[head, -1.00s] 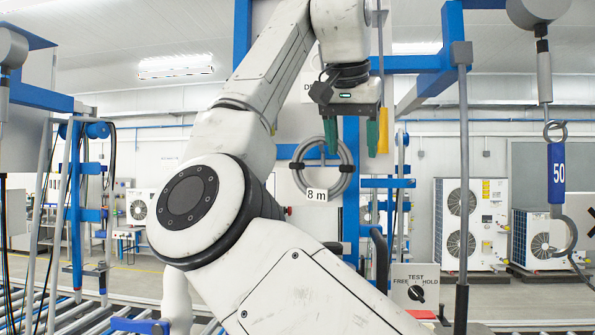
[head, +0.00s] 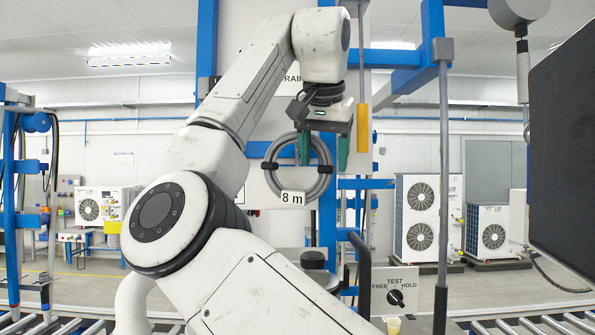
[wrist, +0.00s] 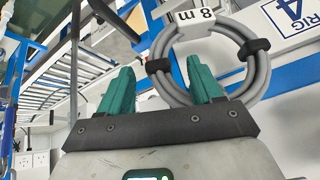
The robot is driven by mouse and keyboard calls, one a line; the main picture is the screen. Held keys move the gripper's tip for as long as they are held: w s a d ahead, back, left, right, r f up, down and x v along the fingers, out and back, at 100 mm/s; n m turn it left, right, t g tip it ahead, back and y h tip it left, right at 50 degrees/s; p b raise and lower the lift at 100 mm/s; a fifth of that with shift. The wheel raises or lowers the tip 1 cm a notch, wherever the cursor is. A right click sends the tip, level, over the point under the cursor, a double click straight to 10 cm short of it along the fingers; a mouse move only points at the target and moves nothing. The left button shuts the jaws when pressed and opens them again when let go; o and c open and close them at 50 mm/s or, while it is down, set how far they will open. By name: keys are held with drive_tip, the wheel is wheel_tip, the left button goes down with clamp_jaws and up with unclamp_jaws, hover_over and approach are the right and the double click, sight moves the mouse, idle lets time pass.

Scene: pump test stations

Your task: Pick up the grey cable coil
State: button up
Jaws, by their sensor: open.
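The grey cable coil (head: 326,172) hangs against the white panel in the middle of the head view. It has black straps and a white "8 m" tag (head: 293,198). My gripper (head: 323,158) is open, with two green fingers pointing down in front of the upper part of the coil. In the wrist view the coil (wrist: 262,75) lies just beyond the fingertips of my gripper (wrist: 160,78), off to the right. One finger overlaps the coil's near edge there; I cannot tell whether it touches. Nothing is between the fingers.
A TEST switch box (head: 395,290) stands below right. A dark panel (head: 565,155) fills the right edge. Roller conveyors (head: 545,322) run along the bottom.

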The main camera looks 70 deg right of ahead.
sight(324, 165)
drive_tip(key=shift+p+x, duration=0.3)
drive_tip(key=shift+x, duration=1.45)
drive_tip(key=shift+c, duration=0.5)
clamp_jaws()
drive_tip(key=shift+r, duration=0.1)
